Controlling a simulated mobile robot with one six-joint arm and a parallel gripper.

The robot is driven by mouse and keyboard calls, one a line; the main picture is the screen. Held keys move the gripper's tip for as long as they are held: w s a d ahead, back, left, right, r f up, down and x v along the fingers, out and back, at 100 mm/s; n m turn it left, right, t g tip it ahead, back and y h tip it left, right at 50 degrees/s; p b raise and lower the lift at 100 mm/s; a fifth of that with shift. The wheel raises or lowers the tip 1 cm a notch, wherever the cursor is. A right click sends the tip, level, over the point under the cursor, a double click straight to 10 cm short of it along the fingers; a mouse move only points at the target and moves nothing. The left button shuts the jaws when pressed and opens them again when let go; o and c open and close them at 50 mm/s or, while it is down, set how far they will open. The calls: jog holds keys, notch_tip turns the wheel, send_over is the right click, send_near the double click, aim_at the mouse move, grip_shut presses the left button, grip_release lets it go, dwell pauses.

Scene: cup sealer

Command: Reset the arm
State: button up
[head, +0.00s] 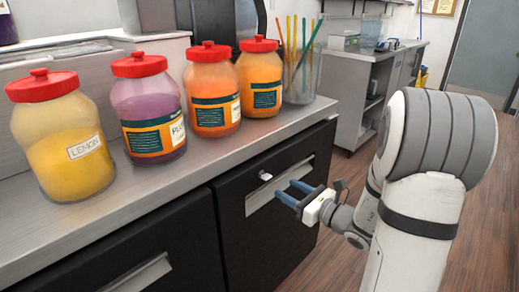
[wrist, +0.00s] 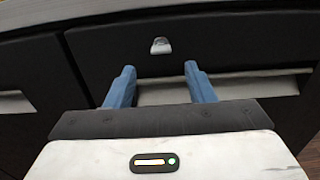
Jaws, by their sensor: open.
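My gripper (head: 291,194) is in front of the black drawer fronts below the counter, at the right of the jars in the head view. Its two blue fingers are apart with nothing between them. In the wrist view my gripper (wrist: 158,84) points at a black drawer front (wrist: 220,45) with a small silver lock (wrist: 160,46) and a pale recessed handle (wrist: 165,92) behind the fingers. I cannot tell whether the fingertips touch the drawer front.
On the counter (head: 120,225) stand red-lidded jars: a yellow lemon jar (head: 65,140), a purple jar (head: 148,108) and two orange jars (head: 211,90) (head: 260,78). A clear container (head: 302,85) holds colored straws. Open wooden floor (head: 300,270) lies right of the cabinet.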

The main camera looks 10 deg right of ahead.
jog(key=s+a+r+n+g+p, duration=0.4)
jog(key=s+a+n+g, duration=0.2)
jog(key=s+n, duration=0.2)
jog(key=s+a+r+n+g+p, duration=0.4)
jog(key=s+a+n+g+p, duration=0.1)
jog(key=s+a+n+g, duration=0.25)
jog(key=s+d+r+n+t+h+p, duration=0.1)
jog(key=s+d+r+n+h+p, duration=0.5)
jog(key=n, duration=0.7)
jog(key=d+r+h+p, duration=0.2)
jog(key=d+r+h, duration=0.1)
jog(key=h, duration=0.1)
jog(key=shift+s+d+r+h, duration=0.25)
jog(key=shift+r+h, duration=0.05)
jog(key=shift+r, duration=0.05)
jog(key=shift+t, duration=0.25)
